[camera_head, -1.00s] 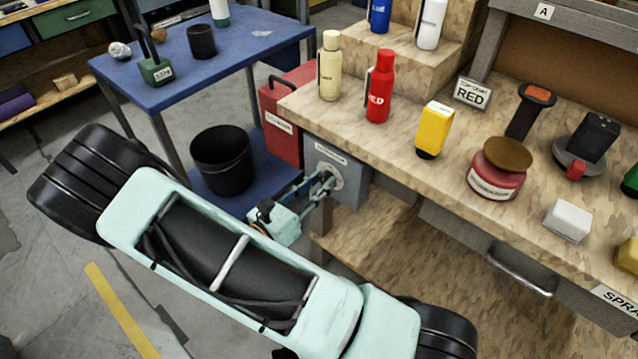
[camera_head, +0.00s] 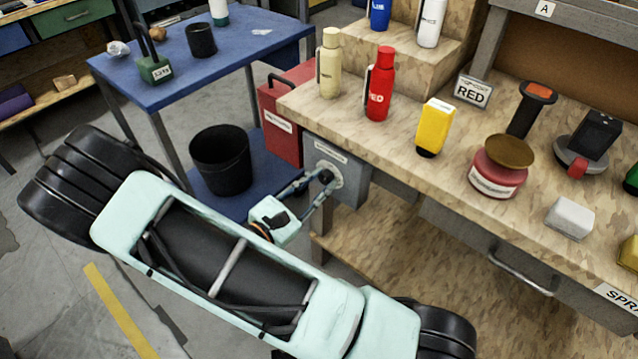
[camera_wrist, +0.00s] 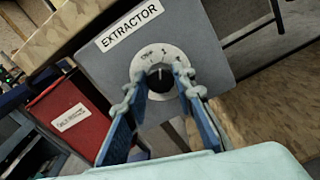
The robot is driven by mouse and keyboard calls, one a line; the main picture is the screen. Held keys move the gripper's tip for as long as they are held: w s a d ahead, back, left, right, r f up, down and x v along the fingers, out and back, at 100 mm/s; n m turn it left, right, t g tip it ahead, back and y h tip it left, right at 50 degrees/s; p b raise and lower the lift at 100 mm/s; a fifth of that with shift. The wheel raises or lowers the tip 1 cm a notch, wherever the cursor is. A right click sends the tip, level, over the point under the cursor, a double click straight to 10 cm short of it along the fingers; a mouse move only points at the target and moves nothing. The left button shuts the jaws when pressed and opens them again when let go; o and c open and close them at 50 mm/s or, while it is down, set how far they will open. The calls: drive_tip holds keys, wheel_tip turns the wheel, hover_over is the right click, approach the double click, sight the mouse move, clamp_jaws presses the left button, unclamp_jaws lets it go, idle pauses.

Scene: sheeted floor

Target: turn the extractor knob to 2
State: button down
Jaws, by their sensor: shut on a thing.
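The grey extractor box (camera_head: 350,190) hangs at the left end of the wooden bench. In the wrist view its front (camera_wrist: 210,45) carries the label EXTRACTOR and a pale round dial plate (camera_wrist: 150,58) with small marks. The black knob (camera_wrist: 160,82) sits in the middle of the dial, with a light pointer line toward the label side, roughly up in the picture. The exact mark it meets is too small to read surely. My gripper (camera_wrist: 161,86) has its blue fingers on both sides of the knob, shut on it. In the head view my gripper (camera_head: 318,186) reaches the box from the lower left.
A red case (camera_head: 283,125) stands left of the box, and a black bin (camera_head: 221,160) on the blue table's lower shelf. Bottles, including a red one (camera_head: 379,90), stand on the bench (camera_head: 400,165) above. A drawer handle (camera_head: 520,272) juts out at right.

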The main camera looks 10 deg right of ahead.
drive_tip(key=m+b, duration=0.1)
drive_tip(key=m, duration=0.4)
drive_tip(key=shift+s+f+m+b, duration=0.1)
drive_tip(key=shift+f+m+b, duration=0.1)
drive_tip(key=shift+m+b, duration=0.95)
drive_tip(key=shift+m, duration=1.25)
drive_tip(key=c, duration=1.6)
unclamp_jaws()
drive_tip(key=shift+r, duration=0.1)
drive_tip(key=v, duration=1.2)
